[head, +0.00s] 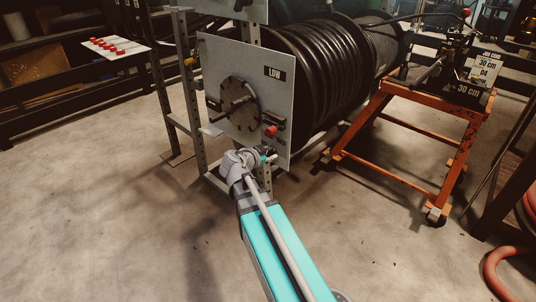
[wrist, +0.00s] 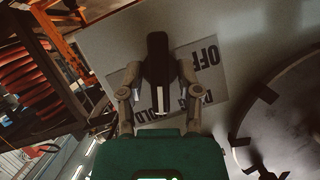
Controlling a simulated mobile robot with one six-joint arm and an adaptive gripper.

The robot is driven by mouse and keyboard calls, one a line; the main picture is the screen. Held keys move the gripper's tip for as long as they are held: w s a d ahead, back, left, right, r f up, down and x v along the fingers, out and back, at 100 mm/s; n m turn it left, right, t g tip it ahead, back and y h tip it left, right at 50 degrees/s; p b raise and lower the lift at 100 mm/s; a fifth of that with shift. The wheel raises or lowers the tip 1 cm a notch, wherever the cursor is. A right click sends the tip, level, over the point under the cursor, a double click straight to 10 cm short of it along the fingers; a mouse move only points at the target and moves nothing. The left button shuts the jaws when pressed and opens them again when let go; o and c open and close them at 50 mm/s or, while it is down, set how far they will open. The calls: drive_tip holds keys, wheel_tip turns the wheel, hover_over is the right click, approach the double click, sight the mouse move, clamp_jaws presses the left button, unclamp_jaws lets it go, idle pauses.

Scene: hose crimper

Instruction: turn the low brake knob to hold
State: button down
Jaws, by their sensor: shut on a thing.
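The low brake knob (wrist: 157,48) is a dark bar with a white pointer line, on a label plate in the wrist view. My gripper (wrist: 160,70) has one finger on each side of it and is shut on it. The white line points down in the picture, toward the gripper body, close to upside-down lettering that reads partly "OLD". "OFF" (wrist: 207,55) stands to the right of the knob, also upside down. In the head view, my gripper (head: 264,157) is at the lower right of the panel (head: 225,70) marked "LOW"; the knob cannot be made out clearly there.
A round dark disc with bars (head: 240,100) is on the panel, left of my gripper, with a red part (head: 271,131) at its right. The hose reel (head: 325,80) is behind the panel. An orange stand (head: 385,110) is at the right. The floor in front is mostly clear.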

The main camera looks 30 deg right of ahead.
drive_tip(key=shift+s+f+m+t, duration=0.1)
drive_tip(key=shift+s+m+t, duration=0.05)
drive_tip(key=shift+m+t, duration=0.55)
drive_tip(key=shift+a, duration=0.1)
drive_tip(key=c, duration=0.6)
unclamp_jaws()
drive_tip(key=shift+g, duration=0.3)
